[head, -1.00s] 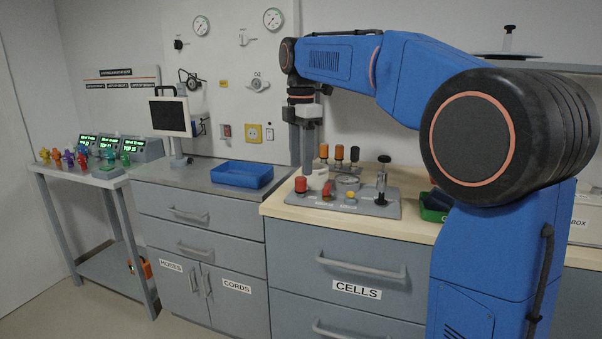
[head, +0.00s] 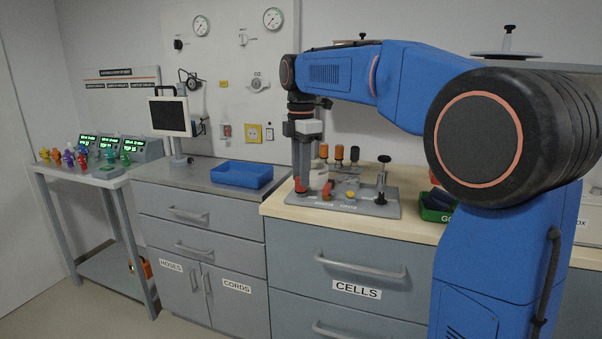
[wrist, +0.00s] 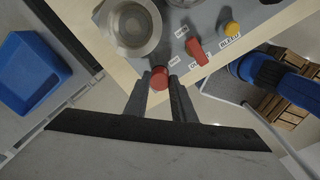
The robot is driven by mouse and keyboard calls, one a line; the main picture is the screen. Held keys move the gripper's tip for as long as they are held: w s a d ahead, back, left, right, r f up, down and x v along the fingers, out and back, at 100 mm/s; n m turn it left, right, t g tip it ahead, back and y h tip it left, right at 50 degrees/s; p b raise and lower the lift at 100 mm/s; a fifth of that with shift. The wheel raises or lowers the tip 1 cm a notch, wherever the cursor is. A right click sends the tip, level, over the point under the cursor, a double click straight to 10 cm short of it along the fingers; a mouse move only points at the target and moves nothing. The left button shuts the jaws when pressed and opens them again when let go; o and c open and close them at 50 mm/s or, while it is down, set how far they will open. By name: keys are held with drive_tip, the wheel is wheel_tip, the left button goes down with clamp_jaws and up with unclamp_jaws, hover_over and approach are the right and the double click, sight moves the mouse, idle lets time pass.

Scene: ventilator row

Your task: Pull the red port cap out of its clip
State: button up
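The red port cap (wrist: 158,78) shows as a round red top between my two fingertips in the wrist view. In the head view it is a small bit of red (head: 301,185) at the left front of the grey board, mostly hidden by my fingers. My gripper (wrist: 160,84) is over it, pointing down, with one finger on each side. The fingers look apart, with a thin gap at the cap's right side; contact on the left is unclear. The clip is hidden under the cap.
The grey board (head: 380,208) on the wooden counter also bears a red lever (wrist: 196,51), a yellow knob (wrist: 232,28), a round metal cup (wrist: 130,27) and a black-knobbed plunger (head: 382,180). A blue tray (head: 242,175) stands left, a green bin (head: 434,213) right.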

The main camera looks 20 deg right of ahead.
drive_tip(key=c, duration=0.5)
drive_tip(key=shift+r, duration=0.25)
drive_tip(key=shift+r, duration=1.3)
